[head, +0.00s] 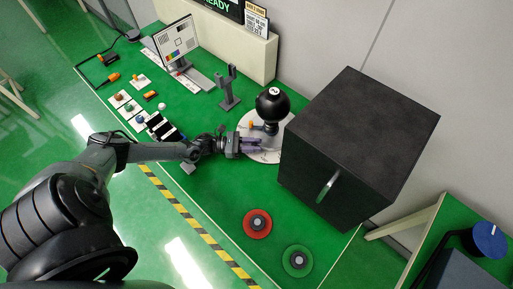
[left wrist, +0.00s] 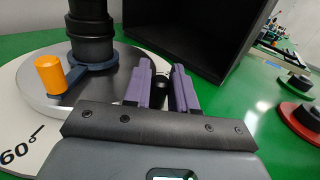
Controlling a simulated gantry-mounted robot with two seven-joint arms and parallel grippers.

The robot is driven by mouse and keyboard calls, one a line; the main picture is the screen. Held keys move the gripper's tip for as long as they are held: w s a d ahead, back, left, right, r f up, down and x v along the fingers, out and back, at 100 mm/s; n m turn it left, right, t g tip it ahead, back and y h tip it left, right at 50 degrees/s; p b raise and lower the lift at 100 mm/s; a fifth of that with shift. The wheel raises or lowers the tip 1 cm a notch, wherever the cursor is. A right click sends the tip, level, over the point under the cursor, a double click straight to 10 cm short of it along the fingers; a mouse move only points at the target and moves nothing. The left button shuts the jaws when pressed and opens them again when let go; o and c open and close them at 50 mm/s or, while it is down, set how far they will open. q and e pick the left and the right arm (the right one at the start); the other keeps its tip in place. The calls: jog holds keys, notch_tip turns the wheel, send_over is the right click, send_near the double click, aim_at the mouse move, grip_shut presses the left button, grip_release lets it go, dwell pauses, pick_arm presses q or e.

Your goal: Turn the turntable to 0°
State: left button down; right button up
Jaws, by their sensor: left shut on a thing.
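The turntable (head: 271,156) is a white disc with a silver plate, at the centre of the head view. A black camera-like ball (head: 272,103) stands on it. In the left wrist view, the turntable (left wrist: 30,112) has a "60°" mark near its front edge and a blue arm with an orange peg (left wrist: 50,75) at the left. My left gripper (head: 259,143) reaches over the disc's near side; its purple fingers (left wrist: 165,88) are shut on a small dark knob, mostly hidden between them. The peg stands clear of the fingers. My right gripper is not in view.
A large black box (head: 355,130) stands right of the turntable. A red button (head: 257,223) and a green button (head: 297,261) are in front. A grey forked stand (head: 229,88) and a test-chart panel (head: 178,43) stand behind left. Green bench is clear near the buttons.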

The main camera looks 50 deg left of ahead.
pick_arm(q)
jog(key=shift+s+a, duration=0.1)
jog(key=shift+a, duration=0.45)
jog(key=c, duration=1.1)
grip_release()
jog(key=shift+r, duration=0.5)
jog(key=r, duration=0.3)
jog(key=shift+d+r+p, duration=0.3)
jog(key=shift+r+p, duration=0.1)
jog(key=d+r, duration=0.2)
jog(key=d, duration=0.1)
jog(key=w+d+r, duration=0.1)
jog(key=d+r, duration=0.1)
jog(key=d, duration=0.2)
jog(key=w+d+r+p, duration=0.1)
jog(key=d+r, duration=0.1)
jog(key=d, duration=0.2)
jog(key=shift+r, duration=0.1)
jog(key=shift+s+a, duration=0.15)
